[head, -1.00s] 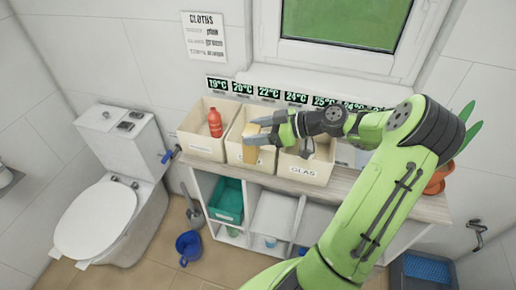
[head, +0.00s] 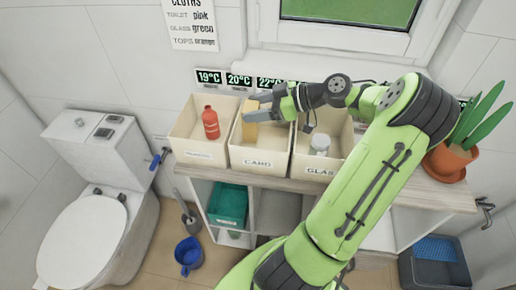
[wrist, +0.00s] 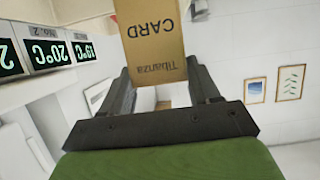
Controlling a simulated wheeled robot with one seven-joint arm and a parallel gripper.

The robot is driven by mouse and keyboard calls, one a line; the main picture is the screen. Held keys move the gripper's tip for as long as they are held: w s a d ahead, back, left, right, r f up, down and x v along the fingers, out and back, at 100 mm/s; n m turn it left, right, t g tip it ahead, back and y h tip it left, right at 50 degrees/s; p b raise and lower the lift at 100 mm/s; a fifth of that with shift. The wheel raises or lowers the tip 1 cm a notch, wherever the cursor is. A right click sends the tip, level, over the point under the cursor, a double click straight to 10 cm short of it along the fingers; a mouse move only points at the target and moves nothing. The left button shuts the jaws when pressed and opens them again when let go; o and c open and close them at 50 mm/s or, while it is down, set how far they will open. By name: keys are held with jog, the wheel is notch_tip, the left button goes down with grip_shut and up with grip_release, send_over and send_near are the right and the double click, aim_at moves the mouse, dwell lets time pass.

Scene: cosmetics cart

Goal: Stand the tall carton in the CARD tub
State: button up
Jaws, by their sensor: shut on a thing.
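The tall carton (head: 250,130) is tan-yellow and shows at the CARD tub (head: 262,163), near its back left. In the wrist view the carton (wrist: 152,45) fills the gap between the fingers, its printed words "CARD" and "Tibanza" upside down. My gripper (head: 259,108) is shut on the carton from the right, above the tub. The carton looks upright in the head view. Its lower end is hidden behind the tub's front wall or too small to judge, so I cannot tell whether it touches the tub floor.
A left tub (head: 198,153) holds a red bottle (head: 210,123). The GLAS tub (head: 318,168) on the right holds a pale-lidded jar (head: 319,145). The tubs stand close together on the cart top, below the window. A potted plant (head: 455,157) stands at the right end.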

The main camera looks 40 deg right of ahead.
aim_at(256, 136)
notch_tip(256, 136, down, 11)
jog(key=b, duration=0.2)
jog(key=shift+w+r+b, duration=0.1)
jog(key=shift+w+b, duration=0.05)
jog(key=shift+b, duration=0.15)
jog(key=o, duration=1)
